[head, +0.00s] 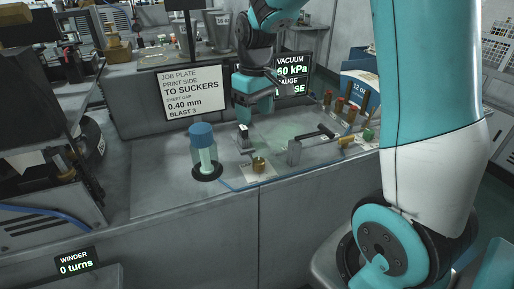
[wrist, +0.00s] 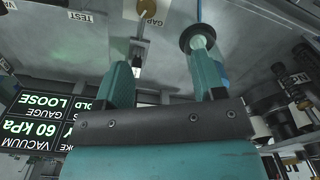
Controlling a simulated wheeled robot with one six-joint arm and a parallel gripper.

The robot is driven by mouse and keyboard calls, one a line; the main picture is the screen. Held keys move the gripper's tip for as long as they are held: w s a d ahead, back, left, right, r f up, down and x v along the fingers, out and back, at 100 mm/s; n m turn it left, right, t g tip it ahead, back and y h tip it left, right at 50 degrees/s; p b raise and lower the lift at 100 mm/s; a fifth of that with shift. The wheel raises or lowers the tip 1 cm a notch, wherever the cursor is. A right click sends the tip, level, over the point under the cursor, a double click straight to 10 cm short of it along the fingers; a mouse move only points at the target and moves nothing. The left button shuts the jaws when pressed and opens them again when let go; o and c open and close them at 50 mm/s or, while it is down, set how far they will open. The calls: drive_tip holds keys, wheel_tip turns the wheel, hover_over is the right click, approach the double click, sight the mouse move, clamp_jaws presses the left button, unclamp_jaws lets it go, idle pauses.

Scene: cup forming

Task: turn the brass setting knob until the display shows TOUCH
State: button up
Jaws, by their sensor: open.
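The brass setting knob (head: 259,166) sits on a white card on the grey bench top in the head view. In the wrist view the brass knob (wrist: 147,6) is at the top edge, beside a label reading GAP. The display (head: 291,75) is partly covered by my arm in the head view. It shows upside down in the wrist view (wrist: 38,120) and reads VACUUM 60 kPa, GAUGE LOOSE. My gripper (head: 253,115) is above the bench, behind the knob and apart from it. Its two teal fingers (wrist: 164,85) are spread, with nothing seen held between them.
A small black-and-white block (head: 243,137) is just behind the knob. A black-handled lever (head: 312,141) is to the right. A job plate sign (head: 192,92) stands at the back left.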

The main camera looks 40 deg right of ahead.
sight(259, 161)
drive_tip(key=f+p, duration=0.1)
drive_tip(key=f, duration=0.4)
drive_tip(key=d+f, duration=0.1)
drive_tip(key=f, duration=0.5)
drive_tip(key=d+f+p, duration=0.1)
drive_tip(key=f, duration=0.5)
drive_tip(key=shift+w+f+p, duration=0.25)
drive_tip(key=shift+w+p, duration=0.1)
drive_tip(key=shift+w, duration=0.05)
drive_tip(key=shift+c, duration=0.2)
drive_tip(key=c, duration=0.9)
